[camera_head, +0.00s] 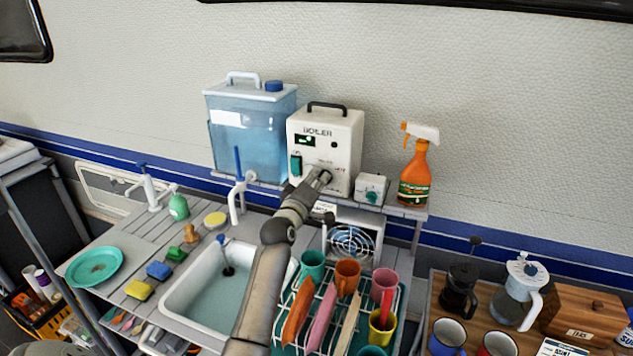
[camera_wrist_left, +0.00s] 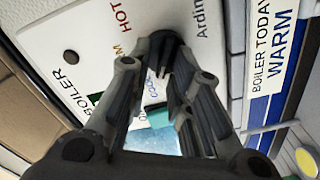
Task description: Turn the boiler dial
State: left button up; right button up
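The white boiler (camera_head: 345,130), with a black handle on top and a green switch on its front, stands on the shelf. Its dark dial (camera_wrist_left: 163,43) shows in the left wrist view between the far ends of the fingers, near the printed word HOT. My left gripper (camera_head: 317,181) is at the lower front of the boiler in the head view. Its two fingers (camera_wrist_left: 166,62) point at the panel, one on each side of the dial. Whether they press on it is not clear. The fingers hide part of the panel's print. My right gripper is not in view.
A blue water tank (camera_head: 252,130) stands left of the boiler. A small white box (camera_head: 371,188) and an orange spray bottle (camera_head: 415,170) stand to its right. Below are a sink (camera_head: 175,305), a small fan (camera_head: 351,242) and a dish rack with colored cups.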

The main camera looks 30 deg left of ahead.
pick_arm(q)
jog(key=o, duration=0.5)
jog(key=shift+c, duration=0.2)
jog(key=shift+f, duration=0.15)
jog(key=v, duration=1.2)
jog(key=shift+a, duration=0.1)
jog(key=shift+f, duration=0.15)
